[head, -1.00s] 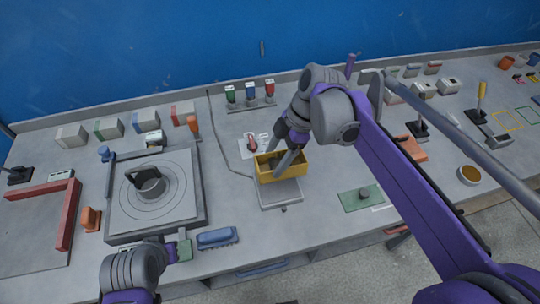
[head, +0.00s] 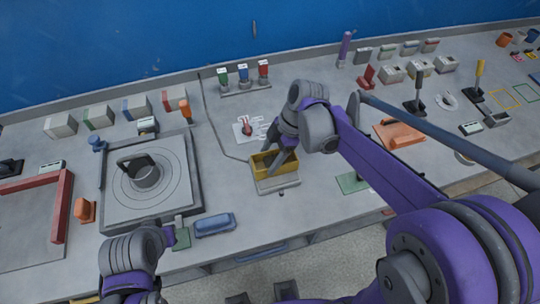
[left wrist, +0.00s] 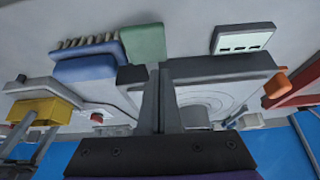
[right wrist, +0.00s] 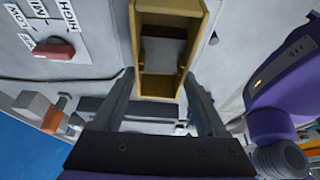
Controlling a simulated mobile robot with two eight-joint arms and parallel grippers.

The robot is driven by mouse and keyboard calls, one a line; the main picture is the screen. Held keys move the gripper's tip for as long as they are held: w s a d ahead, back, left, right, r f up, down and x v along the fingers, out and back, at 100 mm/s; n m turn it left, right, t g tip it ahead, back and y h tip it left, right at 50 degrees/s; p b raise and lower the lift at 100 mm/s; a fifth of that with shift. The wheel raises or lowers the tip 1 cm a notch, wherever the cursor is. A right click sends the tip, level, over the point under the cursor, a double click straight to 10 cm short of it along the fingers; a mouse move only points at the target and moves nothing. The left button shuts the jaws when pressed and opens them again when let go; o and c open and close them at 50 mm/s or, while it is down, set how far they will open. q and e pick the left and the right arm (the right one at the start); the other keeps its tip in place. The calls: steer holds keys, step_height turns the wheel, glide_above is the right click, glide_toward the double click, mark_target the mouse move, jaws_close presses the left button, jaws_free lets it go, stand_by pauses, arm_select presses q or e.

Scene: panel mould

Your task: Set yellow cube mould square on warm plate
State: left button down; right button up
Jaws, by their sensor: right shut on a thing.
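The yellow cube mould (head: 275,165) is an open, box-shaped frame over the rear part of the grey warm plate (head: 277,186). The plate's front strip shows bare. Whether the mould touches the plate or hangs just above it, I cannot tell. My right gripper (head: 281,152) is shut on the mould. In the right wrist view, the mould (right wrist: 143,50) shows its open inside between the fingers (right wrist: 160,95). My left gripper (head: 172,236) is near a small green block (head: 181,236). In the left wrist view, its fingers (left wrist: 160,80) are together, with nothing seen between them.
A red dial (head: 247,127) on a white label is behind the plate. A blue brush (head: 214,224) lies to the left. A green pad (head: 351,183) lies right.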

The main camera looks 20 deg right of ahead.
arm_select(q)
steer(key=shift+f, duration=0.1)
arm_select(e)
steer(key=shift+f, duration=0.1)
steer(key=o, duration=1.5)
